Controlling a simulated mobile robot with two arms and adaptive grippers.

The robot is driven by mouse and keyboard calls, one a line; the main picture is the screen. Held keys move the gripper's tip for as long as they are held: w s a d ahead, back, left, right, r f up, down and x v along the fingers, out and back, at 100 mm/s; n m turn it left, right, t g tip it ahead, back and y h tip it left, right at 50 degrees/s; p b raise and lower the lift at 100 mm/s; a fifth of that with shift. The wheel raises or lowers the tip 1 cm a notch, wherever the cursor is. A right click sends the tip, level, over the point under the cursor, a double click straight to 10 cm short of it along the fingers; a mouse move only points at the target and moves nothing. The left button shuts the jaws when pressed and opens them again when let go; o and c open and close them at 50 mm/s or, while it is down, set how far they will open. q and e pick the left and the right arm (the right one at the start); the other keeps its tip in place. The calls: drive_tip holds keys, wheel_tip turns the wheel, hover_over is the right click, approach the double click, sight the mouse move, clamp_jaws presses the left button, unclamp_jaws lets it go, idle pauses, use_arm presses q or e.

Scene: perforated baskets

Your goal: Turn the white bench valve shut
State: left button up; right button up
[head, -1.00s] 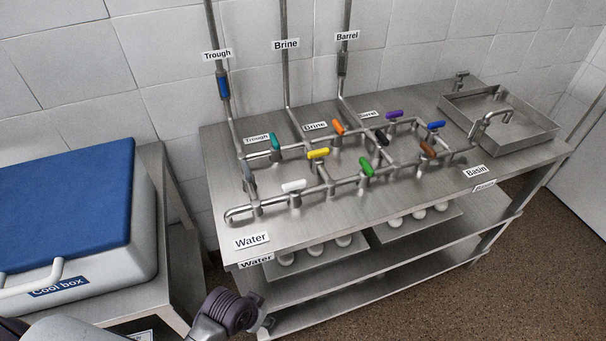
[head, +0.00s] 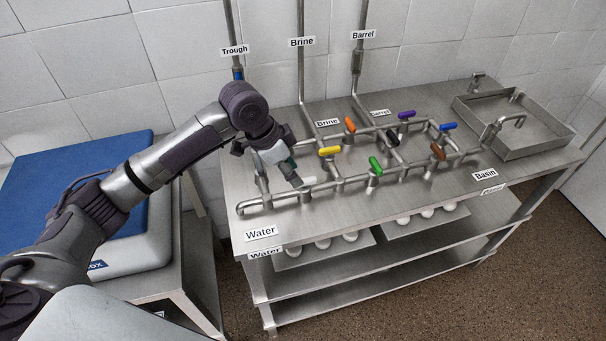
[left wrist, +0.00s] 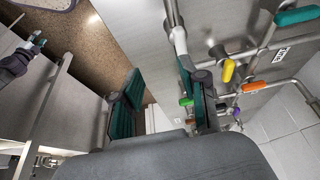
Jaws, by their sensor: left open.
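The white bench valve (head: 308,182) sits on the front pipe above the Water label, its lever lying roughly along the pipe. My left gripper (head: 290,172) is open, tilted downward just behind and left of this lever, and covers part of it. In the left wrist view the white lever (left wrist: 180,42) shows beyond the tip of the right-hand finger, not clearly between the fingers. The open gripper shows there too (left wrist: 155,95), with green pads. Whether a finger touches the lever I cannot tell. My right gripper (left wrist: 36,46) is small at that view's left edge; its opening is unclear.
Yellow (head: 329,151), green (head: 375,165) and orange (head: 350,126) levers stand nearby on the pipes. The teal lever (left wrist: 298,16) is close to my left gripper. The cool box (head: 40,190) is under my left arm. A basin (head: 520,130) stands at the right.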

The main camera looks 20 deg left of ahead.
use_arm(q)
approach(304, 179)
drive_tip(key=p+x, duration=0.3)
drive_tip(key=x, duration=0.4)
drive_tip(key=shift+d+f, duration=0.2)
drive_tip(key=shift+f, duration=0.05)
drive_tip(key=shift+w+d+f, duration=0.2)
drive_tip(key=shift+f, duration=0.45)
clamp_jaws()
